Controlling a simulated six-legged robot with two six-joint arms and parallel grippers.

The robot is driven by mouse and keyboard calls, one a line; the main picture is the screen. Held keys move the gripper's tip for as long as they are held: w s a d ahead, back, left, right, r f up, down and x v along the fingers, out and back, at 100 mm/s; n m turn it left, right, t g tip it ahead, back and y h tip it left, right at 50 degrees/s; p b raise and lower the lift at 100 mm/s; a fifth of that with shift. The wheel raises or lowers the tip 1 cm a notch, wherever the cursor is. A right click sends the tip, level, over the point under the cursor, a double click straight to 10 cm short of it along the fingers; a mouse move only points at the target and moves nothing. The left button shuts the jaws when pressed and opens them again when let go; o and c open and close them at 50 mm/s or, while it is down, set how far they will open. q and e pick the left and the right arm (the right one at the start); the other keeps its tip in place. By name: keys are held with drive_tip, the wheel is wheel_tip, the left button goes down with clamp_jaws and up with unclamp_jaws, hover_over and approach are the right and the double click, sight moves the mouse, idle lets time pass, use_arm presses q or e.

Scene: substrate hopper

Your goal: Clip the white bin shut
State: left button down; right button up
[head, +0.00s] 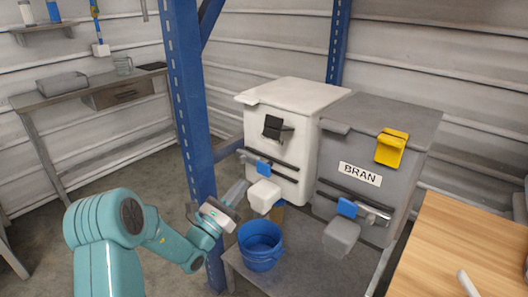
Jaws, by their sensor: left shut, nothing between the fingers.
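The white bin (258,152) stands on a low stand behind the blue post's right side, with its pale lid (296,93) lying down on top. A black clip (273,127) sits on its upper front face; part of it sticks out to the right, and I cannot tell whether it grips the lid. My left gripper (237,190) is shut and empty, in front of and below the white bin's left front, apart from the clip. My right gripper is not in view.
A grey BRAN bin (330,170) with a yellow clip (391,148) stands close on the right. Both bins have blue-handled chutes low in front. A blue bucket (260,252) stands below. A blue post (191,130) rises left of the bins. A wooden table (460,240) is at right.

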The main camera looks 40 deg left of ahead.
use_arm(q)
approach(279, 127)
drive_tip(key=w+a+f, duration=0.2)
drive_tip(key=w+f, duration=0.2)
drive_tip(key=f, duration=0.2)
drive_tip(key=r, duration=0.1)
drive_tip(key=w+r, duration=0.1)
drive_tip(key=r, duration=0.2)
drive_tip(key=shift+w+d+r, duration=0.1)
drive_tip(key=shift+w+r, duration=0.05)
drive_tip(key=shift+w, duration=0.1)
